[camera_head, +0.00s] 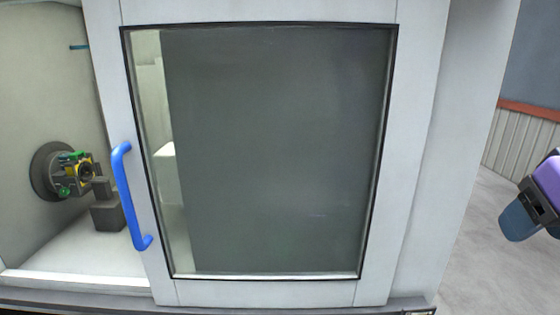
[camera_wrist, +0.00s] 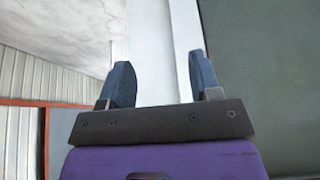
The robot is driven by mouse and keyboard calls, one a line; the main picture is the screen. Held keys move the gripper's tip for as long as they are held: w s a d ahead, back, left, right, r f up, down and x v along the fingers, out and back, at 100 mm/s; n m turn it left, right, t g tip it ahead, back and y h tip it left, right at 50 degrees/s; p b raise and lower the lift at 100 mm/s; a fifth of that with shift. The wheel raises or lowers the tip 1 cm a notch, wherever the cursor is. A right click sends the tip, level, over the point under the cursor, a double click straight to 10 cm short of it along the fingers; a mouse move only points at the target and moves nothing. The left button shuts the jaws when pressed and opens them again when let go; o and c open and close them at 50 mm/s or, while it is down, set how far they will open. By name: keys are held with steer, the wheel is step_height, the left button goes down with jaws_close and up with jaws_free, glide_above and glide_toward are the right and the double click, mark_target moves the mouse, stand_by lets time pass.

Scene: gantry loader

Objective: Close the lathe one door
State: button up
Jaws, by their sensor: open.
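The lathe door (camera_head: 415,150) is a pale grey sliding panel with a large dark window (camera_head: 275,150). A blue handle (camera_head: 127,195) stands upright along its left edge. To the left of the door the lathe's opening shows, so the door stands open. My gripper (camera_head: 520,220) is at the far right of the head view, well away from the handle, with its purple body partly cut off by the frame. In the wrist view my gripper (camera_wrist: 160,85) has its two blue-grey fingers wide apart, with nothing between them.
Inside the opening are a round chuck (camera_head: 55,172) with green and yellow parts and a dark grey block (camera_head: 107,213). A light rail (camera_head: 75,281) runs along the bottom of the opening. Grey floor (camera_head: 485,265) and a ribbed wall (camera_head: 525,138) lie to the right.

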steer(key=c, duration=0.7)
steer(key=shift+w+r, duration=0.2)
steer(key=shift+r, duration=0.05)
jaws_close()
steer(key=w+d+r+n+y, duration=0.1)
steer(key=w+d+r+y, duration=0.3)
steer(key=w+r, duration=0.55)
steer(key=w+d+r+n+y, duration=0.15)
steer(key=w+d+r, duration=0.5)
steer(key=w, duration=0.65)
steer(key=shift+m+g+y, duration=0.25)
steer(key=shift+m+g, duration=0.15)
steer(key=shift+m, duration=0.05)
steer(key=x, duration=1)
steer(key=shift+w+a+r, duration=0.1)
steer(key=shift+a+r, duration=0.15)
steer(key=shift+a, duration=2.2)
